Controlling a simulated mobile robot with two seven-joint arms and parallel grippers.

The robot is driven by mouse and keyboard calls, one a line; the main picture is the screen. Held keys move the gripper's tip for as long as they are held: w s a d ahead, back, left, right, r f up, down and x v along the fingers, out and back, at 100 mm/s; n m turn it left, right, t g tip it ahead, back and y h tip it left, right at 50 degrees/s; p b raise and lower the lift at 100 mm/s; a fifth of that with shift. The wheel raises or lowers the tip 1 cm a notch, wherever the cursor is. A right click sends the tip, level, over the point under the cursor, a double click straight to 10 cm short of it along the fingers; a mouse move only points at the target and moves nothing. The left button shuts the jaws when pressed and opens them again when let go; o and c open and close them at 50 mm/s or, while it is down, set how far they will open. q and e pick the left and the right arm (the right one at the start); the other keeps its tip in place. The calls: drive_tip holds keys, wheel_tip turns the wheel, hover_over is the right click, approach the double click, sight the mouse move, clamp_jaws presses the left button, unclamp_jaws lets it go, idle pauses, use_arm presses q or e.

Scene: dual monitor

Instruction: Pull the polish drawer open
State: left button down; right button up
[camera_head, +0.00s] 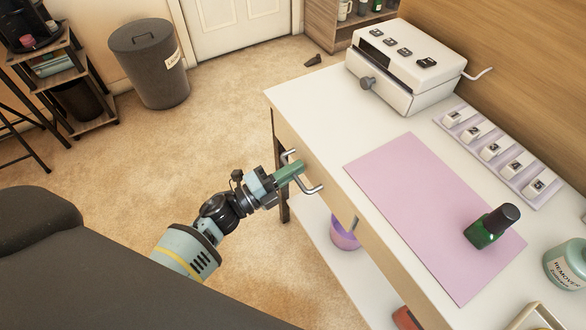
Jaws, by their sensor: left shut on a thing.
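The drawer front (328,190) is the pale wood face under the near edge of the white-topped table, and it looks about flush with the table. Its silver bar handle (315,188) sticks out towards my left arm. My left gripper (290,172), with green fingers, comes in from the left and is shut on the handle near its middle. The fingers hide part of the bar. My right gripper is not in view.
On the table (313,98) are a white machine (405,65), a pink mat (415,190), a green polish bottle (485,233), a rack of labelled blocks (495,150) and a remover jar (567,264). A purple bowl (344,236) sits below.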

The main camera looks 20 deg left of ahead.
use_arm(q)
drive_tip(key=r+v, duration=0.2)
drive_tip(key=v, duration=0.8)
drive_tip(key=r+p+v, duration=0.1)
drive_tip(key=r+v, duration=0.1)
drive_tip(key=v, duration=0.8)
drive_tip(key=shift+s+a, duration=0.3)
drive_tip(key=c, duration=1.8)
unclamp_jaws()
drive_tip(key=shift+c, duration=0.2)
drive_tip(key=v, duration=0.8)
drive_tip(key=shift+w, duration=0.1)
